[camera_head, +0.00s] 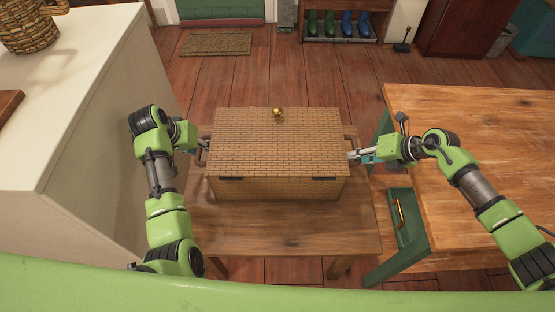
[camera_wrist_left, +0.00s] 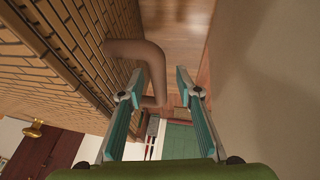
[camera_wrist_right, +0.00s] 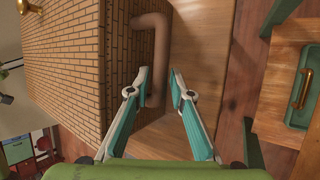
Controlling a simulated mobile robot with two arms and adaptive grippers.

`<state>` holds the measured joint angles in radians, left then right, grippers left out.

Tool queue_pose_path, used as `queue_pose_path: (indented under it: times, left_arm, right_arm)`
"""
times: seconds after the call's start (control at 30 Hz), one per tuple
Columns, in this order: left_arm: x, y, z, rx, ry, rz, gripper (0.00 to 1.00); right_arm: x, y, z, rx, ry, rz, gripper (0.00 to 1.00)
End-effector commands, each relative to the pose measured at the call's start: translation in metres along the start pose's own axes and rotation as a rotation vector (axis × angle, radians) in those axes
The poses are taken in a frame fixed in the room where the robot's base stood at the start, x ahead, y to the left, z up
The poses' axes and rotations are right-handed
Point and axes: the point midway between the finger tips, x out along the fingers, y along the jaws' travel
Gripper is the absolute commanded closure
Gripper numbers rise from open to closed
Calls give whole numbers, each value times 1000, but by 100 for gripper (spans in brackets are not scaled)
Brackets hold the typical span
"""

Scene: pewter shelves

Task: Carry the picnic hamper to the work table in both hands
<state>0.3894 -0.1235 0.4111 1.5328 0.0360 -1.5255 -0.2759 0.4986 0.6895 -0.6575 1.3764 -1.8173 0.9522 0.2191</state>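The picnic hamper (camera_head: 280,142), a brown wicker-patterned box with a gold knob (camera_head: 278,113) on its lid, sits shut and level on a small wooden table (camera_head: 290,235). My left gripper (camera_head: 204,146) is at its left side. In the left wrist view its open fingers (camera_wrist_left: 161,80) have the brown left handle (camera_wrist_left: 154,66) between them in the picture. My right gripper (camera_head: 354,156) is at the right side. In the right wrist view its open fingers (camera_wrist_right: 159,80) likewise have the right handle (camera_wrist_right: 158,50) between them. Neither gripper visibly grips a handle.
A larger wooden table (camera_head: 480,130) with green legs and an open green drawer (camera_head: 408,215) stands close on the right. A pale counter (camera_head: 75,80) with a basket (camera_head: 30,28) stands on the left. A doormat (camera_head: 216,44) and boot rack (camera_head: 340,38) lie beyond open floor.

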Motion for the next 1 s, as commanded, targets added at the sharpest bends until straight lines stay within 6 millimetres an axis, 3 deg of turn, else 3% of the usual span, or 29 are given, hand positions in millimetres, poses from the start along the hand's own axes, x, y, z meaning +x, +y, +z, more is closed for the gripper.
queue_pose_path:
  times: [0.2,0.27,0.33,1.0]
  left_arm:
    - [0,0,0,0,0,1,68]
    - [0,0,0,0,0,1,84]
    - [0,0,0,0,0,1,100]
    - [-12,2,-7,1,6,0,100]
  right_arm:
    - [0,0,0,0,0,0,79]
    - [0,0,0,0,0,0,95]
    - [0,0,0,0,0,0,100]
    - [-10,7,6,0,-6,2,100]
